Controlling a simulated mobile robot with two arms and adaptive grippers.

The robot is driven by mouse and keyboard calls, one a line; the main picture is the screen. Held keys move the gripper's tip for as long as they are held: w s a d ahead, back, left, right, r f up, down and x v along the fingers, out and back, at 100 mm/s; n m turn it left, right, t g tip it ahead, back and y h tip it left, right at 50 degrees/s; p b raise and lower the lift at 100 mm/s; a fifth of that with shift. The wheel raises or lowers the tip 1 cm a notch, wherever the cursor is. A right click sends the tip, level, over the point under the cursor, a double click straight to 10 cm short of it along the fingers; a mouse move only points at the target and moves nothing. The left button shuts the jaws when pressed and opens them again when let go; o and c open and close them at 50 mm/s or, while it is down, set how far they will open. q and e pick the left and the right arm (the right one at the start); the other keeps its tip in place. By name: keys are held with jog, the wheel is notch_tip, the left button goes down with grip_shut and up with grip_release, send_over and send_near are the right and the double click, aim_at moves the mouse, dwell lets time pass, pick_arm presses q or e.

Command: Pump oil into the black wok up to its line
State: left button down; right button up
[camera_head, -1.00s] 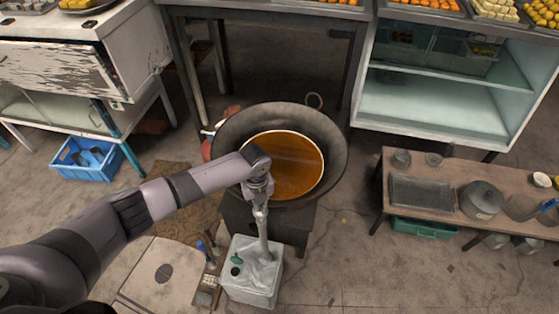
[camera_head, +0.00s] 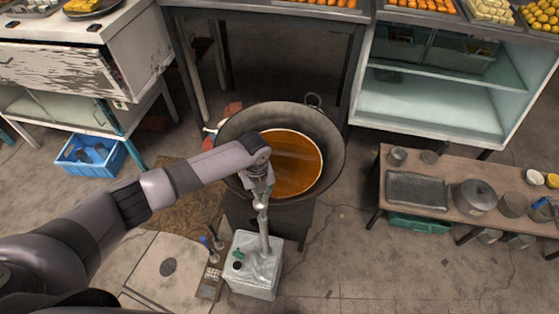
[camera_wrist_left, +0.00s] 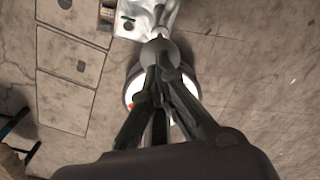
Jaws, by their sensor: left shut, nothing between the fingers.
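The black wok (camera_head: 334,131) sits on a dark stand, with a pool of orange-brown oil (camera_head: 301,160) inside it. A pale metal oil can (camera_head: 255,283) stands on the floor in front, with a pump (camera_head: 264,232) rising from its top. My left gripper (camera_head: 262,201) is shut at the top of the pump, with nothing between its fingers. In the left wrist view the shut fingers (camera_wrist_left: 158,60) point at the round pump top (camera_wrist_left: 159,52), and the can (camera_wrist_left: 140,18) lies beyond. Whether they touch the pump top I cannot tell. My right gripper is not in view.
A low bench (camera_head: 425,172) with pots and a wire rack stands at the right. A glass-shelved cabinet (camera_head: 440,100) is behind it. A blue crate (camera_head: 90,157) sits under the left counter. Small bottles (camera_head: 212,245) stand left of the can. Floor at the front right is clear.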

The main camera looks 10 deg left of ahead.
pick_arm(q)
jog(key=shift+r, duration=0.1)
notch_tip(320, 180, up, 5)
jog(key=p, duration=0.4)
dwell(0.3)
dwell(0.4)
